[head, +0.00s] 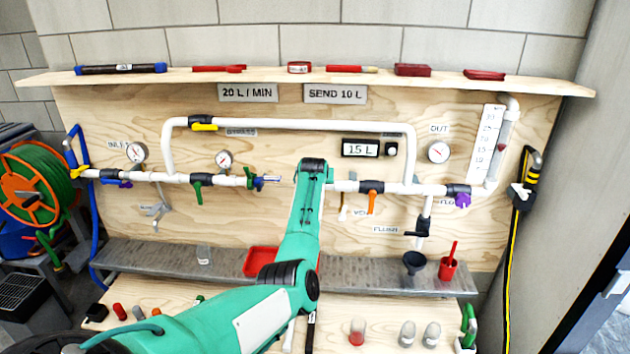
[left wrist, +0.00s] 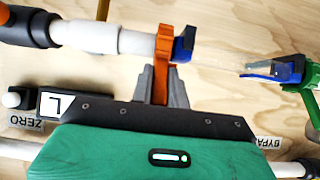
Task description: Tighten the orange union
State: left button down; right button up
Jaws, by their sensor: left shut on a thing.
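The orange union (left wrist: 163,62) shows in the left wrist view as a ring on the end of a white pipe, with a blue fitting (left wrist: 184,44) beside it. My left gripper (left wrist: 163,83) is shut on the orange union, its grey fingers on either side of the ring. Across a gap, another blue fitting (left wrist: 288,69) sits by a green valve handle (left wrist: 305,92). In the head view my left arm hides the union and the gripper tips. That far blue fitting shows there left of my arm (head: 262,182). My right gripper is not in view.
A white pipe line (head: 225,180) with gauges and valves runs across the plywood board. An orange vent handle (head: 372,203) hangs right of my arm. A metal ledge (head: 345,272) holds a red tray (head: 261,261), a black funnel (head: 414,262) and a red cup (head: 447,269).

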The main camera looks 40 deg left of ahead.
pick_arm(q)
jog(key=shift+w+a+r+g+h, duration=0.3)
jog(key=shift+g+h, duration=0.2)
jog(key=shift+g, duration=0.3)
jog(key=c, duration=1.4)
grip_release()
jog(key=shift+w+f, duration=0.1)
jog(key=shift+w, duration=0.05)
jog(key=shift+o, duration=0.2)
jog(key=b+v, duration=0.3)
jog(key=v, duration=1.1)
jog(key=shift+b, duration=0.3)
jog(key=shift+w+a, duration=0.1)
jog(key=shift+a, duration=0.05)
